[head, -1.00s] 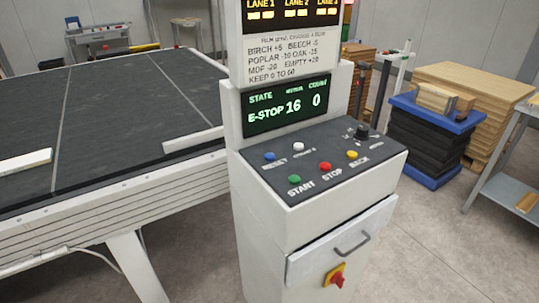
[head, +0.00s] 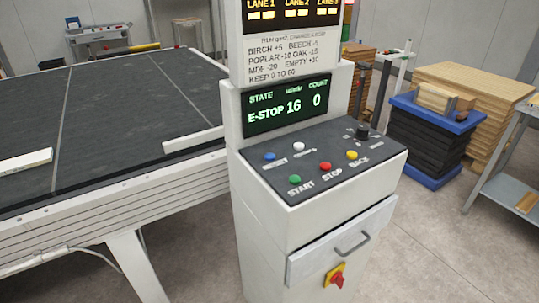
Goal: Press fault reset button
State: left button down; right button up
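The blue button (head: 269,156) labelled RESET sits at the upper left of the sloped dark panel (head: 320,160) on the white control pedestal (head: 265,230). A white button (head: 299,147) is to its right; its label is too blurred to read. In front are the green START button (head: 294,180), the red STOP button (head: 325,167) and the yellow BACK button (head: 352,155). A black knob (head: 362,132) is at the panel's upper right. The screen (head: 287,105) reads STATE E-STOP, a blurred label over 16, and COUNT 0. Neither gripper is in view.
A wide dark conveyor (head: 110,120) with a pale board (head: 25,161) stands left of the pedestal. A red and yellow rotary switch (head: 337,276) and a drawer handle (head: 352,244) are on its front. Floor at front right is clear.

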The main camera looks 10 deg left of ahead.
aim_at(268, 157)
jog(key=i+l+u, duration=0.1)
jog(key=l+u, duration=0.15)
jog(key=l, duration=0.5)
jog(key=l+u, duration=0.3)
jog(key=l, duration=0.45)
jog(key=l+u, duration=0.25)
jog(key=l, duration=0.55)
jog(key=k+l+u, duration=0.25)
jog(key=l, duration=0.5)
jog(key=i, duration=0.1)
